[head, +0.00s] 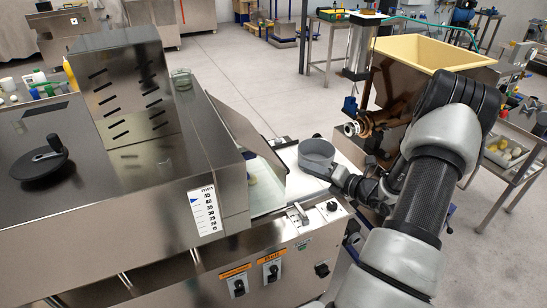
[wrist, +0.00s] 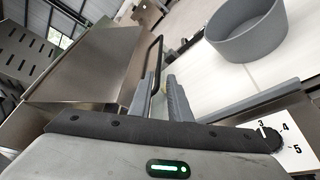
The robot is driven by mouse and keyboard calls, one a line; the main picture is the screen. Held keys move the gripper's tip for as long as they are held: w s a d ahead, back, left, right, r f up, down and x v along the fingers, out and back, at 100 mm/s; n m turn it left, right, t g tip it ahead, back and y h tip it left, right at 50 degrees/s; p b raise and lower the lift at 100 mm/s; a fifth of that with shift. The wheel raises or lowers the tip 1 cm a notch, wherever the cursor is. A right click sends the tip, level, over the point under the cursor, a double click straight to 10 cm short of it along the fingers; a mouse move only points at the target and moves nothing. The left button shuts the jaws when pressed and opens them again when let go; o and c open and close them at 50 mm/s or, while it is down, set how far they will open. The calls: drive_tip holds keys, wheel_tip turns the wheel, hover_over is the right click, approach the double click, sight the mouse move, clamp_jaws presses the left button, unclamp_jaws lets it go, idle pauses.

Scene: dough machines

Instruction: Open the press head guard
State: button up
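The press head guard appears to be the sloping steel panel (head: 236,122) on the right side of the machine in the head view. In the wrist view, a broad steel panel (wrist: 92,68) fills the left, with a slim black bar handle (wrist: 159,52) along its right edge. My gripper (wrist: 161,76) has its fingers apart, and the lower end of the handle shows between them. I cannot tell whether the fingers touch it. In the head view my gripper (head: 338,177) is beside the grey round bowl, its fingertips hard to make out.
The grey bowl (head: 317,155) stands on the white belt (head: 294,158), close to my gripper; it also shows in the wrist view (wrist: 248,32). A knob panel (head: 329,208) lies at the machine's front edge. A hopper machine (head: 425,52) stands behind my arm.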

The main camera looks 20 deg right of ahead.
drive_tip(key=x, duration=1.5)
drive_tip(key=shift+w+a, duration=0.1)
drive_tip(key=shift+w, duration=0.1)
clamp_jaws()
